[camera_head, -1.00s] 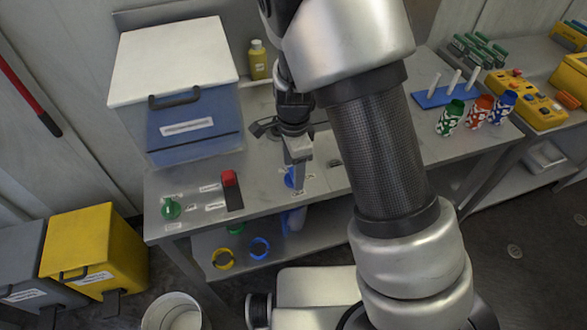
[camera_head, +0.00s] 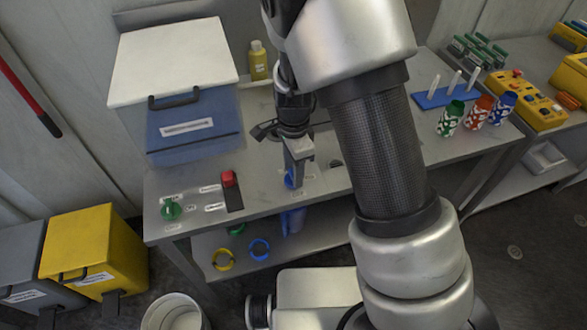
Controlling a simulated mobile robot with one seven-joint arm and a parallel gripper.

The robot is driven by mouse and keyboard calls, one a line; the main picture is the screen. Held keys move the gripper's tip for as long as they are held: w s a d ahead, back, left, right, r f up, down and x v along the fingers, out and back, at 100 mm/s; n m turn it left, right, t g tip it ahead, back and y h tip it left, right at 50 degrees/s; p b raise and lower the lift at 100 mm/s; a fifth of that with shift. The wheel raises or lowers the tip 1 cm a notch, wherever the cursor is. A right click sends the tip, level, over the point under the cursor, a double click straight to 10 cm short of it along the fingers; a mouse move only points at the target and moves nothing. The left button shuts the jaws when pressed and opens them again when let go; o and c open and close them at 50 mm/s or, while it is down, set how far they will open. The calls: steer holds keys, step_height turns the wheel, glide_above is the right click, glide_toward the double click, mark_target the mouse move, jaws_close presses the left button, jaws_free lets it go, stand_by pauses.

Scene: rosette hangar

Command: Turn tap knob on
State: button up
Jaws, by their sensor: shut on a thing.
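A blue knob (camera_head: 289,180) sits on the grey bench top, with small white labels beside it. My gripper (camera_head: 296,178) points down over it and is shut on it; the fingers hide most of the knob. A green knob (camera_head: 171,209) with labels around it is at the bench's left front corner. A red-topped switch (camera_head: 229,179) on a dark base stands between the two knobs. I cannot tell from the picture which knob is the tap knob, or read the labels.
A blue bin with a white lid (camera_head: 172,62) and a yellow bottle (camera_head: 258,60) stand at the back of the bench. Coloured rings (camera_head: 222,260) lie on the lower shelf. A yellow box (camera_head: 92,246) and a white bucket (camera_head: 174,313) are on the floor at left.

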steer(key=n, duration=0.4)
steer(key=shift+b, duration=0.35)
steer(key=n+b, duration=0.1)
steer(key=n, duration=0.3)
steer(key=shift+n, duration=0.3)
steer(key=n+b, duration=0.1)
steer(key=n, duration=0.3)
steer(key=shift+n+b, duration=0.3)
steer(key=shift+n, duration=1.8)
steer(key=o, duration=1)
steer(key=shift+o, duration=0.2)
step_height(320, 180, up, 18)
steer(key=p, duration=0.1)
steer(key=shift+f, duration=0.25)
